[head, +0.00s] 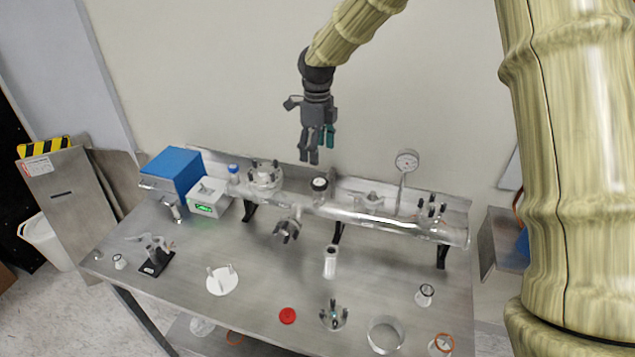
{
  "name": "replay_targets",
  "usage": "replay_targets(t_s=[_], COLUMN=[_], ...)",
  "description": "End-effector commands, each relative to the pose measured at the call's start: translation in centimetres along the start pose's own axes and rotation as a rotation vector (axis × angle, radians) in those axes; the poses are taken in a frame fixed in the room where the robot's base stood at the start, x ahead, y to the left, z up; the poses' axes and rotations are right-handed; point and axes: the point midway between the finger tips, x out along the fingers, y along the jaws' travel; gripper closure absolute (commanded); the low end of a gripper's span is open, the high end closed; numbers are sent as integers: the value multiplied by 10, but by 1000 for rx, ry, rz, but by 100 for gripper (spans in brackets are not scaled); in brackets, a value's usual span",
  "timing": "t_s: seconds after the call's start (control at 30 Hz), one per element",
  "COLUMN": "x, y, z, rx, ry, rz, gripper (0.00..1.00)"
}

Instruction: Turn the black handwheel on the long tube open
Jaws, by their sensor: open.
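The long tube (365,214) is clear and shiny and lies across the back of the metal table on black supports. A short black round knob with a pale top, which looks like the handwheel (320,184), stands upright near the tube's middle. My gripper (311,158) is dark grey and points down, in the picture just above the knob and apart from it. Its jaws are open and empty. The knob's fine shape and how far it is turned are too small to tell.
A pressure gauge (406,160) rises from the tube's right part. A blue box (171,172) and a white device with a green display (208,197) stand at the left. A red disc (288,316), a white disc (222,281) and several small parts lie on the front of the table (265,268).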

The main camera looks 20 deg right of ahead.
Motion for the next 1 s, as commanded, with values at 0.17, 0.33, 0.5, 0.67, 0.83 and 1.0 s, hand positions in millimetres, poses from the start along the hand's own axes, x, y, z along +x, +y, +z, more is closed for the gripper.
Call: replay_targets(t_s=[0.17,0.33,0.5,0.67,0.83,1.0], x=[8,28,50,70,89,102], y=[-4,-4,-4,-3,-3,-2], z=[-7,-9,-8,-7,-6,-6], rx=[9,11,9,8,7,6], ry=[0,1,1,1,0,0], rz=[2,4,3,2,2,1], gripper=[31,31,31,31,31,31])
